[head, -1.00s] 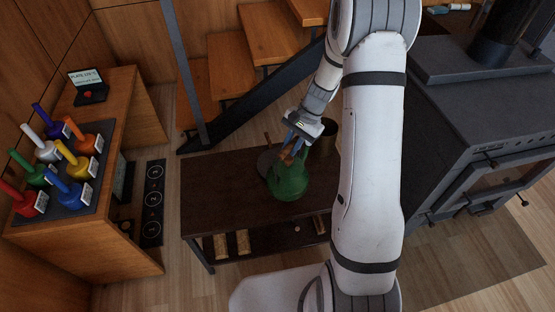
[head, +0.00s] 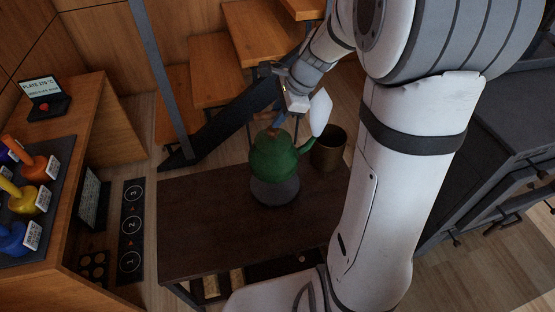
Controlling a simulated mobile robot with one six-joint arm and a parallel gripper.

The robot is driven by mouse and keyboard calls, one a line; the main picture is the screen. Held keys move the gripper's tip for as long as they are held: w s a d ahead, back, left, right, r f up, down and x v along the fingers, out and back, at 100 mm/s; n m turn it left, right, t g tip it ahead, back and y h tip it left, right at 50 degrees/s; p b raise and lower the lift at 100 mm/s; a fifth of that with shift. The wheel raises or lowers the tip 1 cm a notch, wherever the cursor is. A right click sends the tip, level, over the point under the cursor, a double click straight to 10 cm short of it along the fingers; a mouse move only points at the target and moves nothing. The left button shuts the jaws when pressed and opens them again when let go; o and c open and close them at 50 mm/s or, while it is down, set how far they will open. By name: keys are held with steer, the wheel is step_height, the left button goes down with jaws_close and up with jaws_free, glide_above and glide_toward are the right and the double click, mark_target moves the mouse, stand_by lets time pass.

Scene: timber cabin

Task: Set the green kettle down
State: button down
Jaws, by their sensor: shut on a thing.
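The green kettle (head: 274,158) is upright at the far part of the dark low table (head: 205,225). My gripper (head: 275,126) is above it, shut on its handle, which is mostly hidden by the fingers. A round grey disc (head: 275,192) shows on the tabletop directly below the kettle. The kettle overlaps the disc's far part in the picture. I cannot tell whether the kettle's base touches the disc or hangs just above it.
A brown metal pot (head: 329,149) stands close to the kettle's right. Wooden stairs (head: 260,35) with a dark rail rise behind the table. The left desk (head: 95,125) carries coloured handled objects. A dark stove (head: 500,140) is at right. The table's left part is clear.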

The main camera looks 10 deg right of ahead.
mark_target(281, 138)
steer(key=shift+d+f+b, duration=0.2)
steer(key=shift+f+b, duration=1.15)
steer(key=shift+f, duration=3.2)
steer(key=c, duration=1.3)
jaws_free()
